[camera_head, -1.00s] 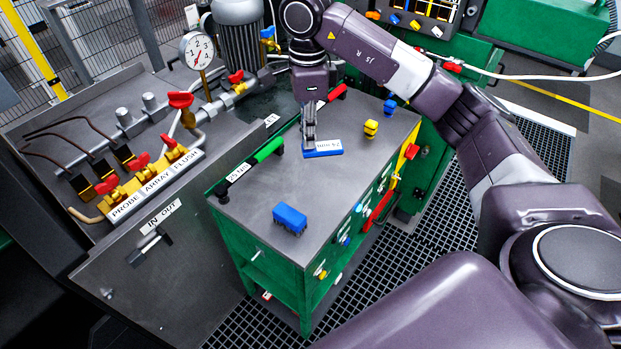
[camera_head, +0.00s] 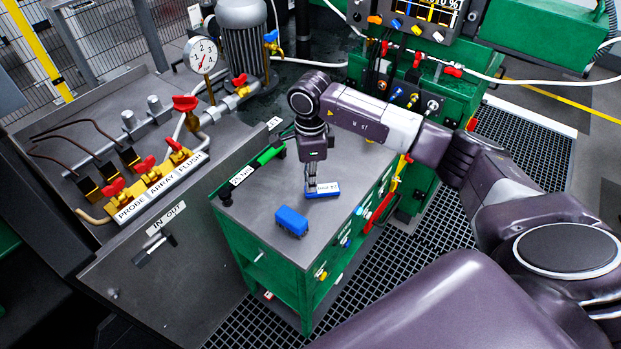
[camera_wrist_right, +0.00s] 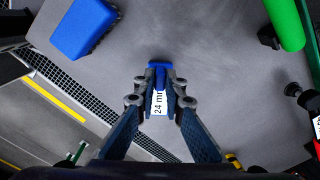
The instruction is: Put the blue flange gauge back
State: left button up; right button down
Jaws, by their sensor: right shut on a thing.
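The blue flange gauge (camera_head: 326,194) has a white label and is over the grey top of the green cart (camera_head: 240,203). My right gripper (camera_head: 312,187) points down and is shut on the gauge. In the right wrist view the gauge (camera_wrist_right: 158,68) sits between the fingertips (camera_wrist_right: 160,88), with its "24 mm" label showing. I cannot tell whether the gauge touches the cart top or is slightly above it. My left gripper is not in view.
A blue block-like brush (camera_head: 291,221) lies near the cart's front, close to the gauge; it also shows in the wrist view (camera_wrist_right: 84,27). A green-handled wrench (camera_head: 257,165) lies along the left edge. Coloured parts hang on the cart's right side. My arm hides the cart's back.

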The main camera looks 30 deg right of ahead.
jog(key=c, duration=2)
grip_release()
jog(key=shift+r, duration=0.1)
notch_tip(320, 180, up, 12)
jog(key=b, duration=0.2)
jog(key=shift+b, duration=0.3)
